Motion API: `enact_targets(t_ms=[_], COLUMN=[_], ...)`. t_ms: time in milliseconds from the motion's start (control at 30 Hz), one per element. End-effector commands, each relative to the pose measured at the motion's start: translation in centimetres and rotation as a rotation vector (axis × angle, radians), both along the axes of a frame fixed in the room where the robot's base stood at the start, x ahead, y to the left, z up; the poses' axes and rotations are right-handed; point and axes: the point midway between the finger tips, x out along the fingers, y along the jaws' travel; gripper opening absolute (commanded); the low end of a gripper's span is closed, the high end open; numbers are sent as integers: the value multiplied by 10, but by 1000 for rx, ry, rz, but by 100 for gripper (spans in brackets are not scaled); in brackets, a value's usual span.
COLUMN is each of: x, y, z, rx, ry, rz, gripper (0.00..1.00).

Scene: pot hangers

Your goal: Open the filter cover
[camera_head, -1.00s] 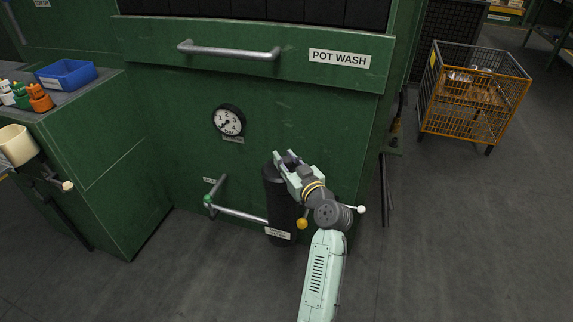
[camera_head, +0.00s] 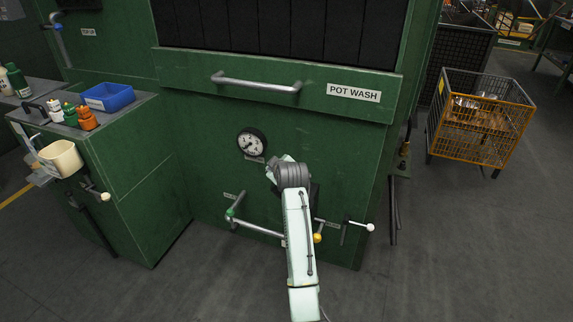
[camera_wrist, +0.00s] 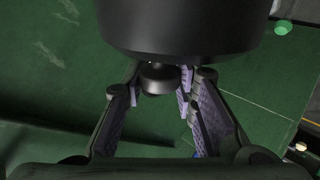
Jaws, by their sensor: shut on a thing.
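In the wrist view, a wide, dark round cover (camera_wrist: 185,28) fills the top, with a small black knob (camera_wrist: 160,76) on its near side. My gripper (camera_wrist: 160,90) has its fingers on either side of the knob, shut on it. In the head view, my gripper is largely hidden behind my own arm, below the round gauge. A dark patch of the black filter body (camera_head: 313,192) shows just right of my arm; its label and most of its outline are hidden.
A green machine with a POT WASH sign (camera_head: 353,94) and a metal bar handle (camera_head: 256,84) stands ahead. A green-knobbed pipe (camera_head: 255,227) and a white-tipped lever (camera_head: 358,224) flank my arm. A wire crate (camera_head: 480,125) stands right, with open floor near it.

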Motion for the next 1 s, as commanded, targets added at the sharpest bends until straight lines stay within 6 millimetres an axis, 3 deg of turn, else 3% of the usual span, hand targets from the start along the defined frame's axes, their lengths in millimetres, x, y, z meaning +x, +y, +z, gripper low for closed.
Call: enact_targets(t_ms=[133,400,500,800,1000], x=[6,15,18,22,23], y=[18,45,56,74,79], z=[1,-14,-19,-40,-51], rx=[-128,-115,-191,-389,-380], ry=[38,36,59,132,135], rz=[1,2,5,4,2], gripper=[0,0,0,0,0])
